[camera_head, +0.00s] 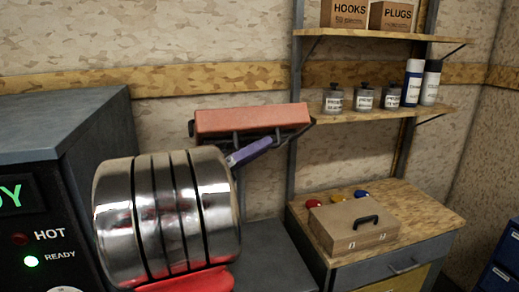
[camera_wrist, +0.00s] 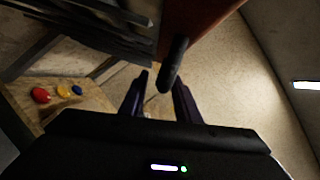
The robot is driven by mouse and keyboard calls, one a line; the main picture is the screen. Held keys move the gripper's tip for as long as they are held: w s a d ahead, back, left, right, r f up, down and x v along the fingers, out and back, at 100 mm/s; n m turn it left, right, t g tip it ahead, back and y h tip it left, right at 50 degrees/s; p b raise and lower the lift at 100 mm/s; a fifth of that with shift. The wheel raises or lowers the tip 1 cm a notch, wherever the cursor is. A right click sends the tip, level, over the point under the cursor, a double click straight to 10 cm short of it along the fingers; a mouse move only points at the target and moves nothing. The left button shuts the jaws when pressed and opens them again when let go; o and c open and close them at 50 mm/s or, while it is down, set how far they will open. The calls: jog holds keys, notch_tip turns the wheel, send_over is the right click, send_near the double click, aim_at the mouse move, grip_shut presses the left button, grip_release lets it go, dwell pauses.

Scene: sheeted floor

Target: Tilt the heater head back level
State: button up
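The heater head (camera_head: 252,118) is a red-orange block with a dark frame beneath it, in the middle of the head view. Its long edges slope slightly in the picture; I cannot tell its true tilt. In the head view a purple finger (camera_head: 250,152) shows just under the head.
A dark cabinet (camera_head: 60,125) with HOT and READY lights stands at left; READY glows green. At right, a wooden bench (camera_head: 425,215) bears a tan case (camera_head: 354,223) and red, yellow and blue knobs. Shelves above hold jars, bottles and boxes.

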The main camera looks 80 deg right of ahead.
jog(key=shift+c, duration=0.5)
grip_shut()
